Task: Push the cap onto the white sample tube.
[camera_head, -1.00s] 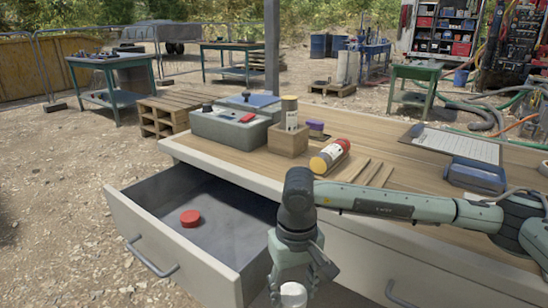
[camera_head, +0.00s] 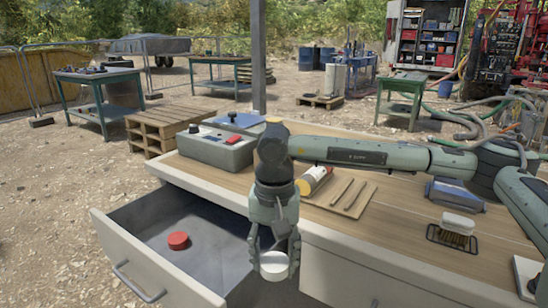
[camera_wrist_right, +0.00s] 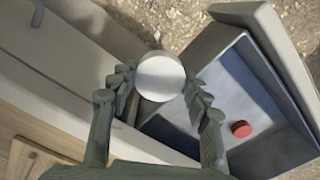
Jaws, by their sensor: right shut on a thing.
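My right gripper (camera_head: 274,252) hangs in front of the bench, beside the open drawer. It is shut on a short, round white piece that looks like a cap (camera_head: 274,267); the piece also shows between the fingers in the right wrist view (camera_wrist_right: 159,76). A tube with a white label and a yellow end (camera_head: 313,179) lies on a wooden board on the bench, partly hidden by my right arm. I cannot tell for sure which is the white sample tube. A red cap (camera_head: 178,240) lies in the drawer and also shows in the right wrist view (camera_wrist_right: 241,129). My left gripper is out of view.
The open drawer (camera_head: 128,256) juts out from the bench at the left. A grey box (camera_head: 212,150) stands at the bench's back left. A brush (camera_head: 455,231) in a wire holder and a blue-grey case (camera_head: 458,190) are on the right.

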